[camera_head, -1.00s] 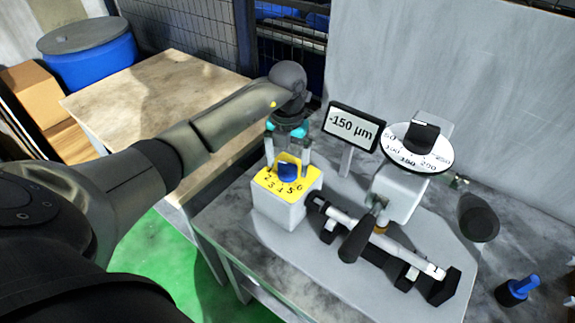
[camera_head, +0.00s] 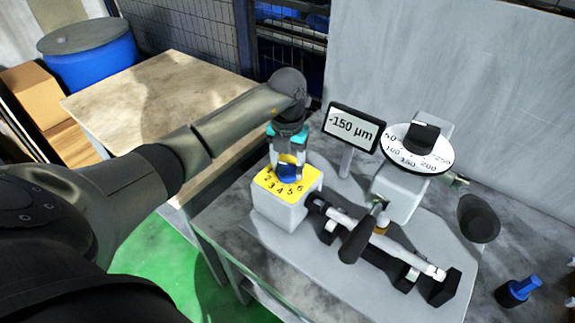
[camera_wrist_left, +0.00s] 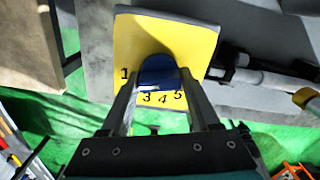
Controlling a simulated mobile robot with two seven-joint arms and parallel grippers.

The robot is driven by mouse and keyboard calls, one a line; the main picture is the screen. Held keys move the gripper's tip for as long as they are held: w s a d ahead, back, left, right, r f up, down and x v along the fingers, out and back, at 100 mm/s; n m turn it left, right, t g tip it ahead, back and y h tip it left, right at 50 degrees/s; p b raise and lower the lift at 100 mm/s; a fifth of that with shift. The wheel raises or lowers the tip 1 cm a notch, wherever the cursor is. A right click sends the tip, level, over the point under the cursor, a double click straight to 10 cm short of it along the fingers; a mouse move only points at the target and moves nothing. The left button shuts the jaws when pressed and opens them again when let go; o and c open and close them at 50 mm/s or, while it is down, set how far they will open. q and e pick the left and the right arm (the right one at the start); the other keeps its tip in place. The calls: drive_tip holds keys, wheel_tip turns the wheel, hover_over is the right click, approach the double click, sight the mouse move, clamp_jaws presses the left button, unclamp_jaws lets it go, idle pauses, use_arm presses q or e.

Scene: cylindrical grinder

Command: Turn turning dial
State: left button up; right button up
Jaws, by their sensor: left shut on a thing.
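The turning dial is a blue knob (camera_head: 287,172) on a yellow numbered plate (camera_head: 268,184) atop a white box (camera_head: 281,210). My left gripper (camera_head: 286,164) reaches down from above and is shut on the blue knob. In the left wrist view the blue knob (camera_wrist_left: 159,73) sits between the two fingers of my left gripper (camera_wrist_left: 160,85), over the yellow plate (camera_wrist_left: 200,40) with black numbers such as 1, 3, 4 and 5. The knob's pointing direction is partly hidden by the fingers. My right gripper is not in view.
A display (camera_head: 354,127) reading -150 µm stands right of the box. A round white scale dial (camera_head: 418,160) sits on a white machine part. A shaft fixture (camera_head: 380,240) lies in front. A black-and-blue piece (camera_head: 518,289) is at the lower right.

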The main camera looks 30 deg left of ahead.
use_arm(q)
drive_tip(key=c, duration=0.3)
drive_tip(key=shift+r+n+p, duration=0.15)
drive_tip(key=shift+n+p, duration=0.55)
drive_tip(key=shift+n, duration=0.4)
drive_tip(key=n+p, duration=0.2)
drive_tip(key=n, duration=0.1)
drive_tip(key=n+p, duration=0.3)
drive_tip(key=n, duration=0.3)
drive_tip(key=shift+w+n, duration=0.1)
drive_tip(key=shift+n, duration=0.3)
drive_tip(key=o, duration=1.3)
